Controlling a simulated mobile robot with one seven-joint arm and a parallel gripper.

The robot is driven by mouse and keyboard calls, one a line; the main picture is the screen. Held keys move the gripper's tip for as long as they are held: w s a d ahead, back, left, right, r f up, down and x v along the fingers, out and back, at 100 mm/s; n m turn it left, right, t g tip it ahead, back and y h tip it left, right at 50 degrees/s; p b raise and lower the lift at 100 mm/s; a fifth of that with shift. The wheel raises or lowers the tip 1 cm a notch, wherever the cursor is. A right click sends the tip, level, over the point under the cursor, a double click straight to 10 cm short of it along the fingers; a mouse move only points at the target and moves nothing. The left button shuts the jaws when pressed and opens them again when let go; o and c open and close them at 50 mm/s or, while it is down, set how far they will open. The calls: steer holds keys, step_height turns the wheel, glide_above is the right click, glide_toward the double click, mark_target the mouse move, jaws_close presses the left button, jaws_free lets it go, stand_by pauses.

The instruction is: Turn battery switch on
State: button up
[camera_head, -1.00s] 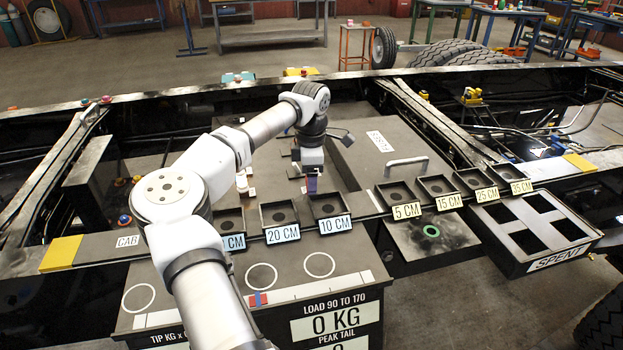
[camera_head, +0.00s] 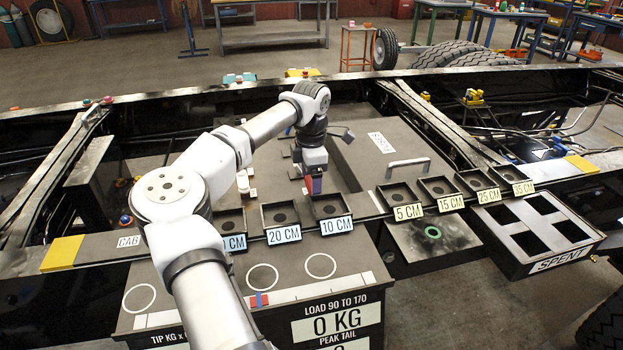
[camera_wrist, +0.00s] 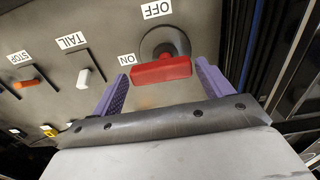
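The red battery switch handle (camera_wrist: 162,70) lies crosswise in the wrist view, below its dark round mount (camera_wrist: 165,44). An OFF label (camera_wrist: 157,10) is above the mount and an ON label (camera_wrist: 127,59) is left of it. My gripper (camera_wrist: 160,80) is open, with one purple finger beyond each end of the red handle. Narrow gaps seem to show at both ends; I cannot tell whether either finger touches. In the head view, my gripper (camera_head: 313,186) points down behind the 10 CM tray, and the switch is mostly hidden.
On the same panel, a white lever (camera_wrist: 84,78) sits by a TAIL label and an orange lever (camera_wrist: 26,84) by a STOP label. Labelled trays, including the 10 CM tray (camera_head: 330,207), line the near rail. A grab handle (camera_head: 408,163) rises to the right.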

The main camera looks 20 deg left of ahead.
steer(key=shift+o, duration=1)
step_height(320, 180, up, 14)
steer(key=b, duration=0.1)
steer(key=shift+b, duration=0.4)
